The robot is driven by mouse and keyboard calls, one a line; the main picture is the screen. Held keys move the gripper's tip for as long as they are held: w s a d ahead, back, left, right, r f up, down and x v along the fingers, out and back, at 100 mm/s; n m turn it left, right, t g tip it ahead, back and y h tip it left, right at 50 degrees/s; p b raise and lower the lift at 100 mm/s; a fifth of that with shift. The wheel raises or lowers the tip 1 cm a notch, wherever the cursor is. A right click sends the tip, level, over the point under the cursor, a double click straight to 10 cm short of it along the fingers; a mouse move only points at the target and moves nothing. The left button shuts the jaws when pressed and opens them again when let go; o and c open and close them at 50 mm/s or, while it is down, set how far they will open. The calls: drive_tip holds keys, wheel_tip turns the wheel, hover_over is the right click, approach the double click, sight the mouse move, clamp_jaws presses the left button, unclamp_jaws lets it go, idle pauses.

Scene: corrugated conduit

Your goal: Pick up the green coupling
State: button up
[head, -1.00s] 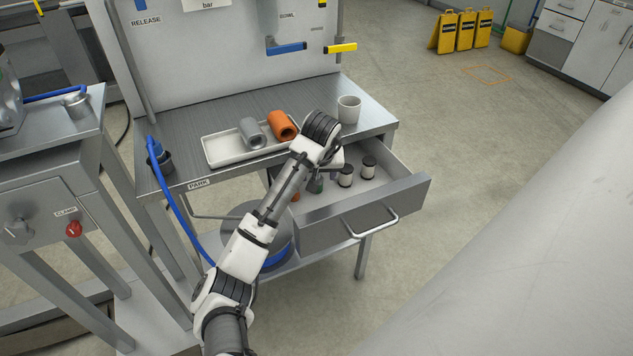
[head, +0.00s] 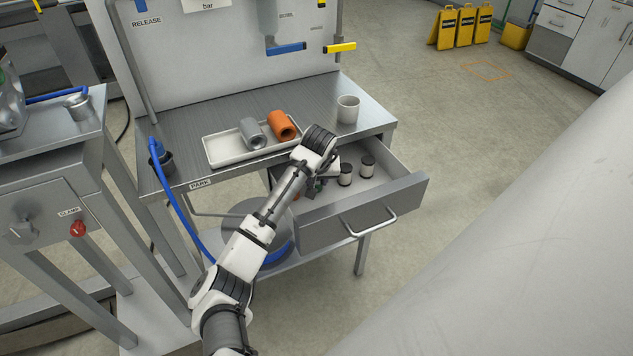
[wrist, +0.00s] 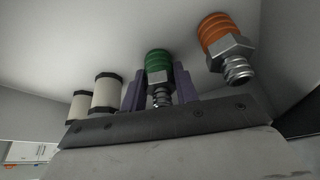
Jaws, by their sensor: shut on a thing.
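The green coupling (wrist: 158,64) has a ribbed green body and a silver hex and threaded end. In the wrist view it sits between the two purple fingers of my gripper (wrist: 159,88), which is shut on it. In the head view my gripper (head: 312,184) is over the open drawer (head: 335,210), and the coupling is mostly hidden by my arm. I cannot tell whether the coupling touches the drawer floor. An orange coupling (wrist: 219,38) of similar shape lies in the drawer to its right in the wrist view.
Two white, dark-capped cylinders (head: 345,175) stand in the drawer beside my gripper. On the bench above, a white tray (head: 222,157) holds a grey sleeve (head: 252,133) and an orange sleeve (head: 282,126). A blue hose (head: 180,215) hangs at left.

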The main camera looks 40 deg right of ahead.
drive_tip(key=shift+c, duration=1.1)
drive_tip(key=shift+r, duration=0.1)
drive_tip(key=shift+r+b, duration=0.45)
drive_tip(key=shift+b, duration=0.05)
drive_tip(key=s+a, duration=0.1)
drive_tip(key=s+a+r+b, duration=0.1)
drive_tip(key=s, duration=0.1)
drive_tip(key=shift+s+a, duration=0.15)
drive_tip(key=shift+a, duration=0.05)
wheel_tip(320, 180, up, 18)
drive_tip(key=p, duration=0.5)
